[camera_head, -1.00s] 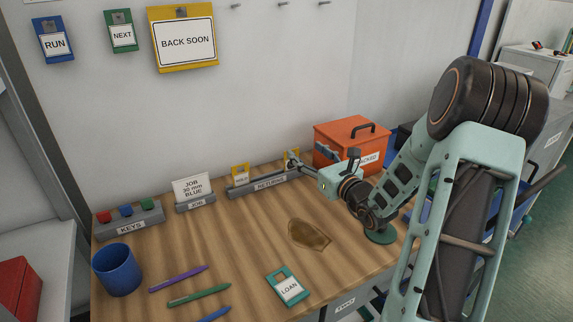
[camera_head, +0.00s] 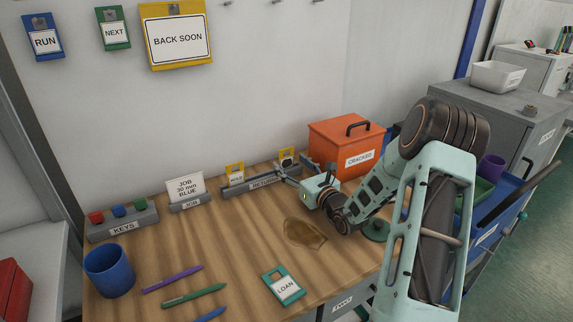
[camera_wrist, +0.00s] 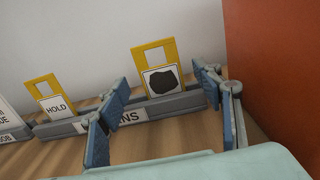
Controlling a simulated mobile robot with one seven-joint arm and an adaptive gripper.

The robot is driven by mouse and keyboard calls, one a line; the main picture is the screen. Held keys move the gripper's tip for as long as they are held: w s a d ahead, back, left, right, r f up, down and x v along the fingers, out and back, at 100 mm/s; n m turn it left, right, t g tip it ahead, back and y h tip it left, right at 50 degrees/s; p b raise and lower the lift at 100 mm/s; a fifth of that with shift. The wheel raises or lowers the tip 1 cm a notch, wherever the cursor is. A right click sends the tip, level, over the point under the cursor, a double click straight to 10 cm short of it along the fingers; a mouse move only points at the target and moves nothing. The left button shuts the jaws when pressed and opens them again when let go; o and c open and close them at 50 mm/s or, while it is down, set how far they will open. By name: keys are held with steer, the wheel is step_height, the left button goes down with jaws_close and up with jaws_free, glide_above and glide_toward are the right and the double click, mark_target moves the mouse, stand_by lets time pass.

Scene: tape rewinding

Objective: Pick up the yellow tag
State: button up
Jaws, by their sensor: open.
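The left one, the HOLD tag (camera_head: 235,172), also shows in the wrist view (camera_wrist: 45,97). The right yellow tag (camera_wrist: 157,72) has a black blotch on its white label; in the head view (camera_head: 287,156) it is partly hidden. My gripper (camera_wrist: 163,86) is open, with one finger to each side of the right tag in the wrist view. I cannot tell how far the fingertips are from it. My gripper (camera_head: 291,167) also shows at the rack in the head view.
An orange CRACKED box (camera_head: 346,148) stands close right of the rack. A JOB card (camera_head: 187,188) and KEYS rack (camera_head: 123,220) are to the left. A brown stain (camera_head: 304,233), teal LOAN tag (camera_head: 284,285), pens and blue cup (camera_head: 109,270) are nearer the front.

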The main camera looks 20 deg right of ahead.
steer(key=shift+w+a, duration=0.15)
steer(key=shift+w, duration=0.8)
steer(key=shift+c, duration=0.3)
steer(key=c, duration=0.9)
